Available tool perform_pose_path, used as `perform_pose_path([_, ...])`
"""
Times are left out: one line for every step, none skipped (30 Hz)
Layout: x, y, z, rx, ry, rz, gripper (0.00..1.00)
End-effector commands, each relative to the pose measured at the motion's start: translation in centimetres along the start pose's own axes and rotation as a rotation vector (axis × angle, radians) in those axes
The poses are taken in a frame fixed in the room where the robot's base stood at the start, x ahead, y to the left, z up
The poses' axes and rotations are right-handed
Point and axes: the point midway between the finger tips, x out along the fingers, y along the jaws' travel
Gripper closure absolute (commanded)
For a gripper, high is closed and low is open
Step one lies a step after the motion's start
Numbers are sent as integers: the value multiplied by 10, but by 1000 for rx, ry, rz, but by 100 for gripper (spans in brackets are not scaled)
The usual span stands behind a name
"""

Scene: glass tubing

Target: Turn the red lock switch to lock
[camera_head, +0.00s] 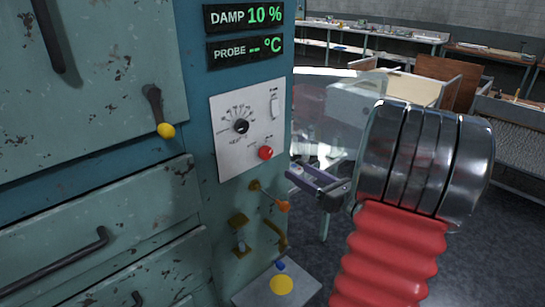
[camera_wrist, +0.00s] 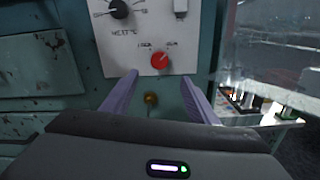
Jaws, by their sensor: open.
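The red lock switch (camera_head: 266,153) is a small round knob at the lower right of a pale control plate (camera_head: 232,160) on a teal cabinet. In the wrist view the red knob (camera_wrist: 159,60) sits just beyond the fingertips, under small labels too blurred to read. My gripper (camera_head: 296,174) is to the right of the plate and below the knob in the head view. In the wrist view my gripper (camera_wrist: 160,82) has its two purple fingers apart and nothing between the tips. The fingers appear apart from the knob.
A black dial (camera_head: 241,126) and a white rocker switch (camera_head: 274,107) share the plate. An orange-tipped lever (camera_head: 282,206) and brass fittings (camera_head: 239,221) stick out below. A yellow-tipped handle (camera_head: 166,130) is on the left.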

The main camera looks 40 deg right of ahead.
Motion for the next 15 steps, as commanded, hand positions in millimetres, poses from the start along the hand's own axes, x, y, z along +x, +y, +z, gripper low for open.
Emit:
perform_pose_path([5,1,0,0,1,3,46])
perform_pose_path([8,1,0,0,1,4,46])
perform_pose_path([12,1,-1,0,2,4,46])
perform_pose_path([16,1,-1,0,2,3,46])
perform_pose_path([20,1,-1,0,2,4,46])
perform_pose_path([25,2,-1,0,2,5,46])
perform_pose_path([29,2,-1,0,2,5,46])
perform_pose_path([34,2,-1,-1,2,5,46])
perform_pose_path([39,2,0,-1,2,5,46])
perform_pose_path([44,2,-1,-1,2,5,46])
perform_pose_path([48,2,-1,-1,2,5,46])
perform_pose_path([54,2,-1,0,2,5,46])
perform_pose_path([58,2,-1,0,2,5,46])
perform_pose_path([62,2,-1,-1,3,5,46])
perform_pose_path([69,2,-1,-1,3,5,46])
